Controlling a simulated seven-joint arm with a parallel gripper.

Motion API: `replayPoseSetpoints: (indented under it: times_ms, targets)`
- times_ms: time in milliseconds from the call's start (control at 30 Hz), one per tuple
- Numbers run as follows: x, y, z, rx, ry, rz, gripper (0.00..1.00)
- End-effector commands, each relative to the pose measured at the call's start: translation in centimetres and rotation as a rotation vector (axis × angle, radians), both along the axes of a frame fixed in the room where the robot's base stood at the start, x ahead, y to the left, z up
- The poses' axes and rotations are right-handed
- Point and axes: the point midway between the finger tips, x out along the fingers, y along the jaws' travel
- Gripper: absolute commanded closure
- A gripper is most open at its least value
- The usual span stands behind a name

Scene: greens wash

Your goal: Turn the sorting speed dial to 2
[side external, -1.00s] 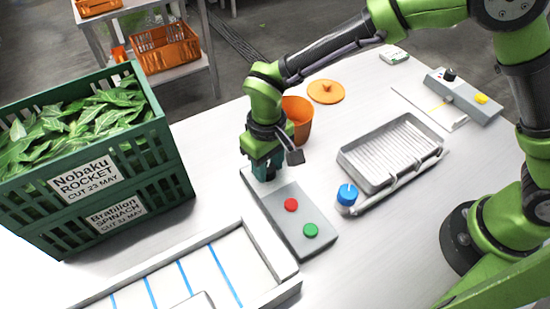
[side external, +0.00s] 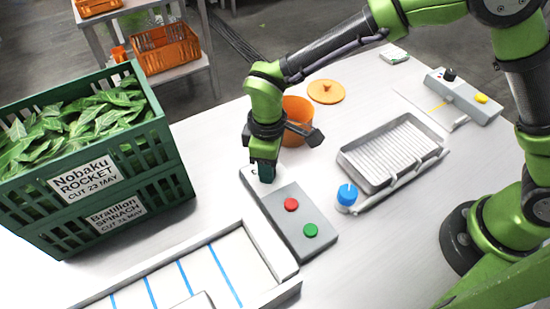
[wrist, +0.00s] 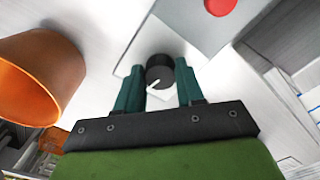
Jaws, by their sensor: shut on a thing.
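The dial (wrist: 160,72) is a dark round knob with a white pointer line, on a white plate at the end of the grey control box (side external: 282,208). In the wrist view it sits between the two teal fingers of my gripper (wrist: 160,80), which is shut on it. The pointer slants towards the lower left of that view; the scale numbers cannot be read. In the side view my gripper (side external: 264,174) points down at the far end of the box and hides the dial.
The box carries a red button (side external: 291,204) and a green button (side external: 310,230). An orange pot (side external: 298,115) stands close behind my gripper.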

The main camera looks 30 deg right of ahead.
Motion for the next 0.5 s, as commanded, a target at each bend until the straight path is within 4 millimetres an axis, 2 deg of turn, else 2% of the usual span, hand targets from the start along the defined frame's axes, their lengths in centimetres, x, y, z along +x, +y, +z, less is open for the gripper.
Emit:
replayPoseSetpoints:
  times_ms: [233, 500]
  targets:
    - [0.08, 0.0, 0.12, 0.002, -0.001, 0.114, 0.93]
    - [0.11, 0.0, 0.13, 0.002, -0.003, 0.159, 0.93]
